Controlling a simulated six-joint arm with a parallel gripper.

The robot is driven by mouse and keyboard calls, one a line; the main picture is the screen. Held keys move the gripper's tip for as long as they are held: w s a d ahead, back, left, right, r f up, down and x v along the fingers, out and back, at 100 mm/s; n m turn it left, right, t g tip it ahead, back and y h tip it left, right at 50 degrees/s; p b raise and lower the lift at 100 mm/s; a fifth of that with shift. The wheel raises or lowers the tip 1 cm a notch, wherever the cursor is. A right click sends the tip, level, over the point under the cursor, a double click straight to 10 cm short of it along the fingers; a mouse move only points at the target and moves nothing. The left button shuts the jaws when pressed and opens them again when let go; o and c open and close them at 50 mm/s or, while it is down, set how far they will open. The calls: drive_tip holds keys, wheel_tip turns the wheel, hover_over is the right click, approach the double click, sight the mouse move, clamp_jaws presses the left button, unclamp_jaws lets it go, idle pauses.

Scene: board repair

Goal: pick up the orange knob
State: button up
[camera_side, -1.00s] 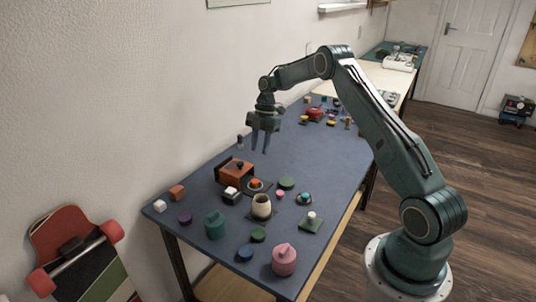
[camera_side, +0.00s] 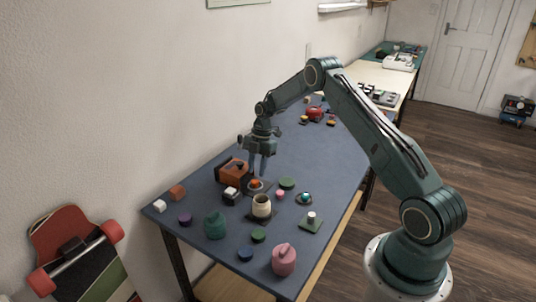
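The orange knob (camera_side: 255,183) is small and sits on a dark round base on a square plate (camera_side: 264,190), on the blue-grey table. My gripper (camera_side: 258,169) points down just above the knob, with its fingertips close to it. The two fingers show a gap between them and look open. I cannot tell whether the fingertips reach down beside the knob.
An orange-brown box (camera_side: 231,171) stands just left of the knob, with a dark block with a white top (camera_side: 231,194) in front of it. A cream jar (camera_side: 262,206) stands in front, and a green disc (camera_side: 287,183) lies to the right. The table behind is mostly clear.

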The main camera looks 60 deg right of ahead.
sight(255, 180)
drive_tip(key=shift+x, duration=2)
drive_tip(key=shift+c, duration=0.2)
drive_tip(key=c, duration=0.6)
